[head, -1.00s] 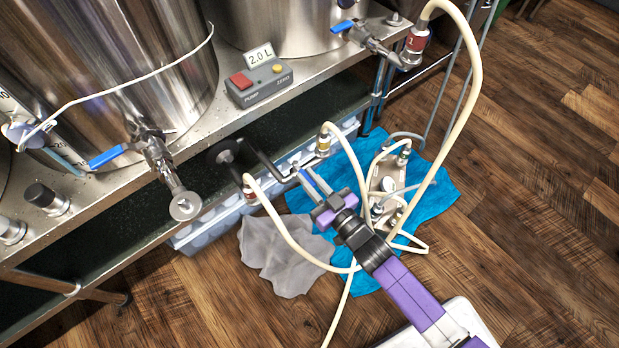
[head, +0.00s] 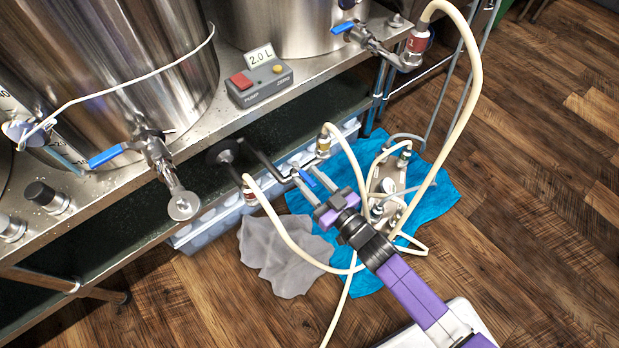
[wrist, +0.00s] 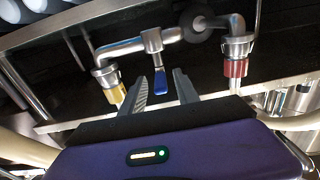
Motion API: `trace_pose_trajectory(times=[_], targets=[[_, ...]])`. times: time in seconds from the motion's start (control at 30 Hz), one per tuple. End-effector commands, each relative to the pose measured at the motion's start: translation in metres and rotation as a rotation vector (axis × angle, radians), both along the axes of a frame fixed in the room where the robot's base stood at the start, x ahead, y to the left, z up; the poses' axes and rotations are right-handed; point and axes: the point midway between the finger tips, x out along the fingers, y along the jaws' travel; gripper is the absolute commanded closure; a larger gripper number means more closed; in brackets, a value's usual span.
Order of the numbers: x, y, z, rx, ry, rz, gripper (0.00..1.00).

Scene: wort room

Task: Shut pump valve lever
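The small blue lever (head: 306,178) sits on a metal valve on the pipe under the steel bench. In the wrist view the lever (wrist: 160,81) hangs down from the valve body (wrist: 152,41) and shows between my two fingers. My gripper (head: 317,184) is open around the lever's line, one finger on each side, with visible gaps. I cannot tell how deep the lever lies between the fingertips. A yellow-banded coupling (wrist: 108,82) is left of the valve and a red-banded coupling (wrist: 237,66) is right of it.
Cream hoses (head: 285,232) run from the couplings close by my arm. A pump (head: 388,185) sits on a blue cloth (head: 438,203), with a grey cloth (head: 278,258) beside it. Another blue-handled valve (head: 108,157) sticks out from the left kettle. Floor to the right is clear.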

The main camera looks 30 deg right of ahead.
Motion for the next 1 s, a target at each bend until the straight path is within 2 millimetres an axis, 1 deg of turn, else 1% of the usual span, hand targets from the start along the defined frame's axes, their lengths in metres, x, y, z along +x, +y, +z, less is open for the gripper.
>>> trace_pose_trajectory(times=[0.17,0.27,0.37,0.6,0.7,0.83,1.0], targets=[[0.000,0.000,0.000,0.000,0.000,0.000,0.63],[-0.006,-0.002,0.001,0.000,0.002,-0.001,0.63],[-0.018,-0.005,0.002,0.001,0.002,-0.002,0.63],[-0.057,-0.014,0.001,-0.001,0.003,-0.002,0.63],[-0.068,-0.016,0.001,0.001,0.002,-0.001,0.63],[-0.075,-0.017,0.001,0.001,0.000,-0.001,0.63],[-0.076,-0.017,0.000,0.001,-0.001,0.000,0.63]])
